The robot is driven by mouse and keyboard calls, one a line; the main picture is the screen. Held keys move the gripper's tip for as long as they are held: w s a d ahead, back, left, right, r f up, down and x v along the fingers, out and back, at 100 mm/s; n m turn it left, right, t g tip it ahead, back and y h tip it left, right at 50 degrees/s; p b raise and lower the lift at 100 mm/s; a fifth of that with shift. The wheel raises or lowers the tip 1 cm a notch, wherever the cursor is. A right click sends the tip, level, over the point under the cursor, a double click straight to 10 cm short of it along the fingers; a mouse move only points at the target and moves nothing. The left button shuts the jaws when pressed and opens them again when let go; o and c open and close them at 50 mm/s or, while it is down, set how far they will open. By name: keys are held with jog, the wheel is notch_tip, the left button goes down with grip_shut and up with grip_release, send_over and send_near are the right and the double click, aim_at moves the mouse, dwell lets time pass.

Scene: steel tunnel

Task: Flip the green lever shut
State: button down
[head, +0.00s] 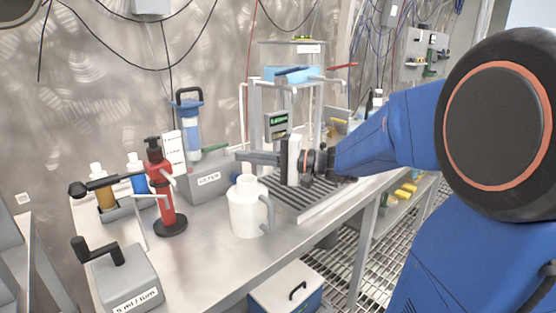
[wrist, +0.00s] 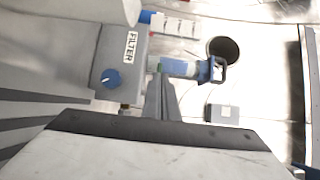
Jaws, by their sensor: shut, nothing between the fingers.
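The green lever (head: 215,148) is a small bar at the top right of the grey box labelled FILTER (head: 207,180), beside the clear and blue filter housing (head: 191,125). My gripper (head: 240,156) is shut and empty, its fingers pointing left just right of the lever. In the wrist view the shut fingertips (wrist: 161,76) reach the edge of the FILTER box (wrist: 120,62), by the blue housing (wrist: 184,68). Only a sliver of green (wrist: 158,66) shows past the tips there. I cannot tell whether fingers and lever touch.
A white jug (head: 247,210) stands in front of the gripper, near the bench's front edge. A red pump dispenser (head: 163,190) stands to the left, with bottles behind it and a grey crank box (head: 125,280) in front. A ribbed drain tray (head: 310,193) lies below my gripper.

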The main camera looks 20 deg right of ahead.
jog(key=v, duration=0.8)
jog(key=shift+s+d, duration=0.2)
jog(key=shift+d, duration=0.05)
jog(key=shift+d, duration=0.1)
dwell(0.3)
